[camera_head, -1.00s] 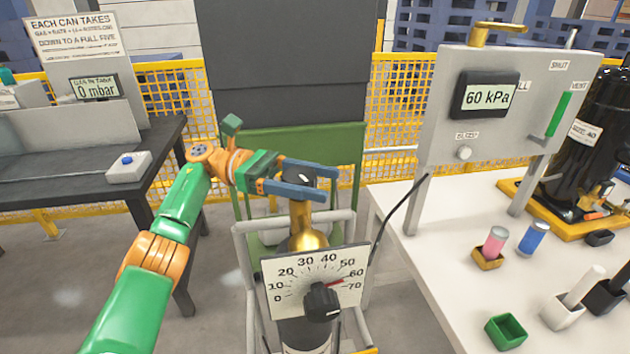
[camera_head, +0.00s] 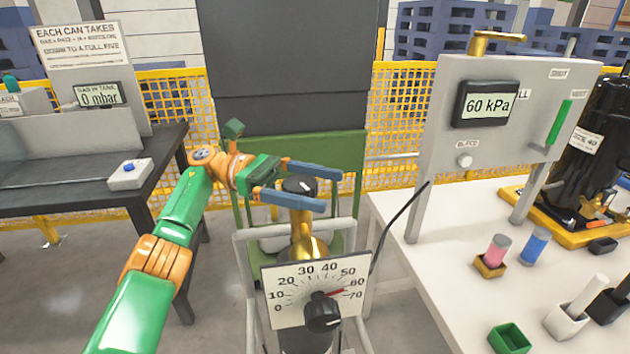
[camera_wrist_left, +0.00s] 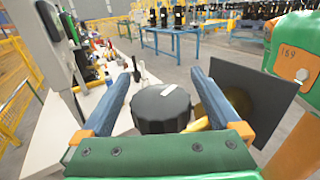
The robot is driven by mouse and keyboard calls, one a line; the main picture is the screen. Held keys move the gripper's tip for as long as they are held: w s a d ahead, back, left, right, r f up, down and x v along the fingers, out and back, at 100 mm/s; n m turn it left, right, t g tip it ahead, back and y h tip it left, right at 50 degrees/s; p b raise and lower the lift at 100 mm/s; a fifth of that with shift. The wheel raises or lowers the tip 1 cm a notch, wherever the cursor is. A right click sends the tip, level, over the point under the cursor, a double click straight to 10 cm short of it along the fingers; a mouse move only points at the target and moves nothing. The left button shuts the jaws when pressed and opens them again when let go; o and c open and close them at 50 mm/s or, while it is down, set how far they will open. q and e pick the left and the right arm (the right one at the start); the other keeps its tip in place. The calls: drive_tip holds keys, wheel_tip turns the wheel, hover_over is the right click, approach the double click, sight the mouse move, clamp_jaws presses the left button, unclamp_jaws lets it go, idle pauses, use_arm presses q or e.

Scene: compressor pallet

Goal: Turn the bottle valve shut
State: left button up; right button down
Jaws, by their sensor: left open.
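The gas bottle's brass valve (camera_head: 303,225) stands upright on the bottle in the centre, with a black round knob (camera_head: 299,185) on top. In the left wrist view the knob (camera_wrist_left: 161,107) shows a white pointer mark and sits between the two blue fingers. My left gripper (camera_head: 328,187) is open, with one finger on each side of the knob; I cannot tell whether either finger touches it. A dial plate (camera_head: 281,303) marked 0 to 70, with its own black knob (camera_head: 322,311), is in front of the valve. Its red needle points near 60. My right gripper is not in view.
A grey panel (camera_head: 440,135) with a 60 kPa display (camera_head: 487,103) and a green lever (camera_head: 559,122) stands on the white table (camera_head: 420,262) at the right. A dark bench (camera_head: 60,190) with a 0 mbar display (camera_head: 98,94) is at the left.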

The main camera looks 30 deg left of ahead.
use_arm(q)
drive_tip(key=s+d+r+b, duration=0.2)
drive_tip(key=s+r, duration=0.4)
drive_tip(key=s+d+r+b, duration=0.3)
drive_tip(key=s+r, duration=0.3)
drive_tip(key=s, duration=0.1)
drive_tip(key=shift+d+r, duration=0.15)
drive_tip(key=shift+d, duration=0.2)
